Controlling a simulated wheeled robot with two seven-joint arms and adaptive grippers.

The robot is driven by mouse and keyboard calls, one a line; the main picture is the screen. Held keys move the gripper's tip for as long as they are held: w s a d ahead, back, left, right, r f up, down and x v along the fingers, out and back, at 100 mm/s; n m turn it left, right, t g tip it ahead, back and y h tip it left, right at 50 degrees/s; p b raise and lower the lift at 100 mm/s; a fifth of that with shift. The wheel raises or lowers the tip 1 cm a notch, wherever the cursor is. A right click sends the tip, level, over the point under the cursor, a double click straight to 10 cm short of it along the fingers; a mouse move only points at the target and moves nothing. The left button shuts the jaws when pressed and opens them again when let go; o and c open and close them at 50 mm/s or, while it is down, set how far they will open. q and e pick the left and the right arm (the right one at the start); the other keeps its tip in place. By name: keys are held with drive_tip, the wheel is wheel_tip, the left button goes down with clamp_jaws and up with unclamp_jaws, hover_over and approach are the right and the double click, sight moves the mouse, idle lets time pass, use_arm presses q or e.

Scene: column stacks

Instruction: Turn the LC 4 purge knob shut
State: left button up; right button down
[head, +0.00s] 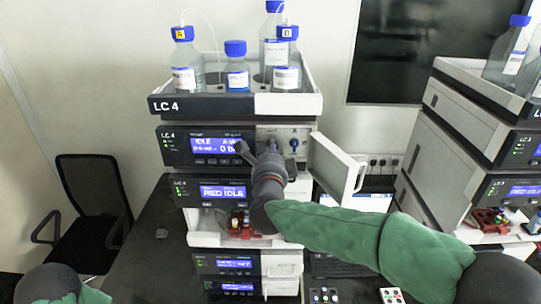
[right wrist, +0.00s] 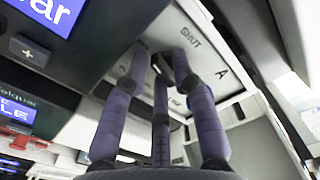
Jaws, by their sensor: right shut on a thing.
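The LC 4 stack (head: 200,106) stands in the middle of the head view, with its pump module (head: 176,146) under the bottle tray. The module's right part is a pale panel, which in the right wrist view (right wrist: 204,58) carries the words SHUT and A. My right gripper (head: 260,146) reaches this panel from the front. In the right wrist view its three fingers (right wrist: 163,68) close on a small dark knob (right wrist: 160,62) below the SHUT mark; the fingers hide most of it. The knob's exact angle cannot be told. My left gripper is out of view.
An open white door (head: 336,166) sticks out right of the panel, close to my right arm. Several blue-capped bottles (head: 236,78) stand in the tray on top. A second stack (head: 470,130) stands at the right. A black chair (head: 92,195) is at the left.

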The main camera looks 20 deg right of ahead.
drive_tip(key=m+b, duration=0.4)
drive_tip(key=b, duration=0.2)
drive_tip(key=m+b, duration=0.4)
drive_tip(key=b, duration=0.2)
drive_tip(key=m+b, duration=0.4)
drive_tip(key=b, duration=0.2)
drive_tip(key=shift+a+f, duration=0.2)
drive_tip(key=shift+f, duration=0.1)
drive_tip(key=shift+r+m+b, duration=0.25)
drive_tip(key=shift+m+b, duration=0.95)
drive_tip(key=shift+m, duration=0.3)
drive_tip(key=shift+d, duration=0.1)
drive_tip(key=shift+r, duration=0.15)
drive_tip(key=c, duration=1.2)
unclamp_jaws()
drive_tip(key=shift+r, duration=0.1)
